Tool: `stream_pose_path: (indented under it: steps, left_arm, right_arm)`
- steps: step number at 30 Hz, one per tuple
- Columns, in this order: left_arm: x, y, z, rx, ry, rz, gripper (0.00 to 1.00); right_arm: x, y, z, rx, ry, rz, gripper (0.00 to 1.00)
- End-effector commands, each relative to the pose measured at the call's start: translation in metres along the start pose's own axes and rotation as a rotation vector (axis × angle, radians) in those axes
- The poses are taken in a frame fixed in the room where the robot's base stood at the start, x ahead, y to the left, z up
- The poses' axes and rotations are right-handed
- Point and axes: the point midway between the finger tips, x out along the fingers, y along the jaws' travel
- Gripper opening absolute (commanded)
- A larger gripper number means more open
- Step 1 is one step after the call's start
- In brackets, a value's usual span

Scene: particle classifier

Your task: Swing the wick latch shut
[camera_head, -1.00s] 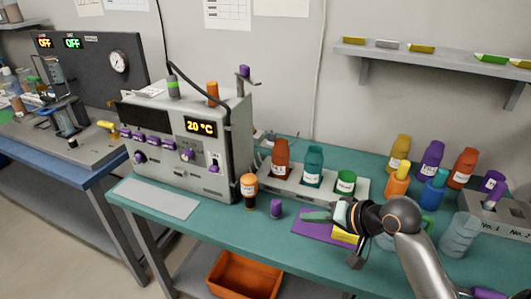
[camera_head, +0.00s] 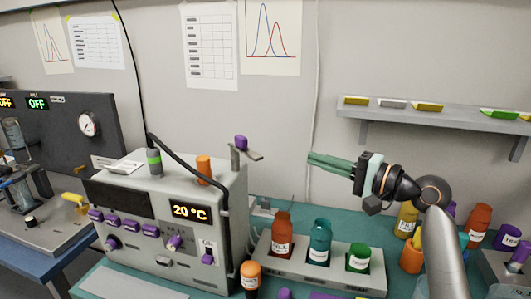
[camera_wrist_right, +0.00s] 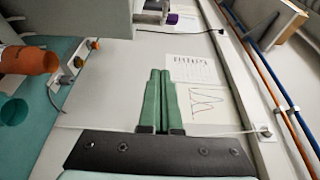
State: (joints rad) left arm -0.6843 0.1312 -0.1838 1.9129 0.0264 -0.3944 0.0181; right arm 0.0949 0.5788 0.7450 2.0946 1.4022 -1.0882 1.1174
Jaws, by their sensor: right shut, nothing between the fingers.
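What looks like the wick latch is a flat metal arm with a purple knob (camera_head: 241,143) on a short post at the right rear top of the grey device (camera_head: 175,215). Its arm sticks out to the right. The purple knob also shows at the top of the right wrist view (camera_wrist_right: 171,18). My right gripper (camera_head: 311,158) is raised above the bench to the right of the latch, its green fingers pointing left, apart from it. The fingers (camera_wrist_right: 160,73) are shut and empty. My left gripper is out of view.
A rack holds red, teal (camera_head: 320,241) and green bottles below my right gripper. A wall shelf (camera_head: 430,110) is at the upper right. A black cable (camera_head: 188,158) arches over the device. The air between gripper and latch is clear.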

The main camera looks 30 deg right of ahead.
Motion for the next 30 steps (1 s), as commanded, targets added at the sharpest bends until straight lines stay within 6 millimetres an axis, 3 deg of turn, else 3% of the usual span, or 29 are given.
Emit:
stream_pose_path:
  steps: [8, 19, 24, 30]
  left_arm:
    - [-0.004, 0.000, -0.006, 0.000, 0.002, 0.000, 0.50]
    - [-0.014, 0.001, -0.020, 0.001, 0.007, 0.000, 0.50]
    - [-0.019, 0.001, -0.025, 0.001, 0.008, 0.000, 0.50]
    - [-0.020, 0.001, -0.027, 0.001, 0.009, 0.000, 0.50]
  right_arm:
    - [0.026, -0.002, 0.000, 0.001, -0.002, 0.000, 0.00]
    - [0.104, -0.002, 0.001, 0.002, -0.002, 0.000, 0.00]
    - [0.107, 0.000, 0.028, 0.001, -0.003, 0.002, 0.00]
    - [0.110, 0.001, 0.038, 0.001, 0.000, 0.002, 0.00]
